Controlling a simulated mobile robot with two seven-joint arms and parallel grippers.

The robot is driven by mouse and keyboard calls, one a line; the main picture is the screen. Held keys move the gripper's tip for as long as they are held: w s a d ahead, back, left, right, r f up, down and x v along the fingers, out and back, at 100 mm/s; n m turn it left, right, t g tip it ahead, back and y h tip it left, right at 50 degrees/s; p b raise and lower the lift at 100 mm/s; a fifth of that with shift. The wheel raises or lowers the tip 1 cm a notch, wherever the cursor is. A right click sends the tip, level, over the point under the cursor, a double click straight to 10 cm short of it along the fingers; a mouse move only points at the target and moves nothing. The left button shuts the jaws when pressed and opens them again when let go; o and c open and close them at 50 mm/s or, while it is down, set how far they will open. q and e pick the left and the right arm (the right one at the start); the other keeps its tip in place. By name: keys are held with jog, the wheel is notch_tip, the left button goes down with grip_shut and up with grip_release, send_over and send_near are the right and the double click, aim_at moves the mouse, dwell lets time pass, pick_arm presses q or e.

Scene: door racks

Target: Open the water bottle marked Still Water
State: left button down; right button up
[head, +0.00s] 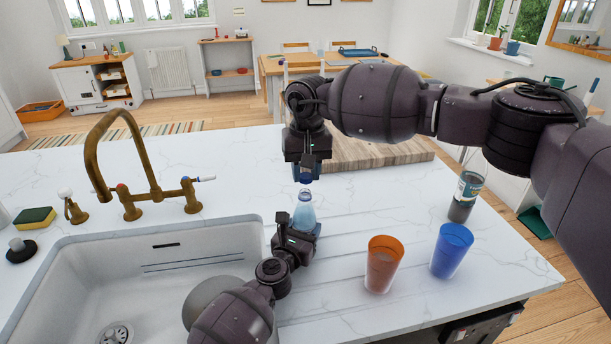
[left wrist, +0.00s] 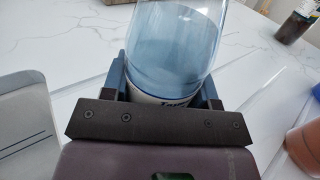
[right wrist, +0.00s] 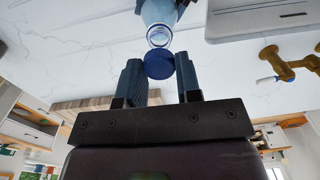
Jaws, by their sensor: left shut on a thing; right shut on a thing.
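A clear light-blue bottle (head: 303,214) stands upright on the counter beside the sink. My left gripper (head: 300,232) is shut around its lower body, and the left wrist view shows the bottle (left wrist: 178,45) between the fingers, its label mostly hidden. My right gripper (head: 306,172) is above the bottle, shut on a blue cap (right wrist: 158,65). In the right wrist view the bottle's open neck (right wrist: 159,37) shows just beyond the cap, and the cap looks off it. A dark bottle with a pale label (head: 466,196) stands at the right; its wording is unreadable.
An orange cup (head: 382,264) and a blue cup (head: 451,250) stand right of my left gripper. A white sink (head: 60,268) with a brass tap (head: 128,165) lies left. A wooden board (head: 385,152) lies behind my right gripper.

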aim_at(306, 175)
pick_arm(q)
jog(key=shift+f, duration=0.1)
pick_arm(e)
jog(key=shift+r, duration=1.25)
pick_arm(q)
jog(key=shift+c, duration=1.6)
grip_release()
jog(key=shift+s+a, duration=0.2)
jog(key=shift+s, duration=0.25)
pick_arm(e)
jog(key=shift+r, duration=0.2)
pick_arm(q)
jog(key=p+v, duration=0.3)
jog(key=v, duration=0.7)
jog(key=shift+s, duration=0.1)
pick_arm(e)
notch_tip(306, 175, up, 2)
jog(key=shift+r, duration=0.15)
pick_arm(q)
jog(key=shift+s+a, duration=0.15)
jog(key=shift+s, duration=0.35)
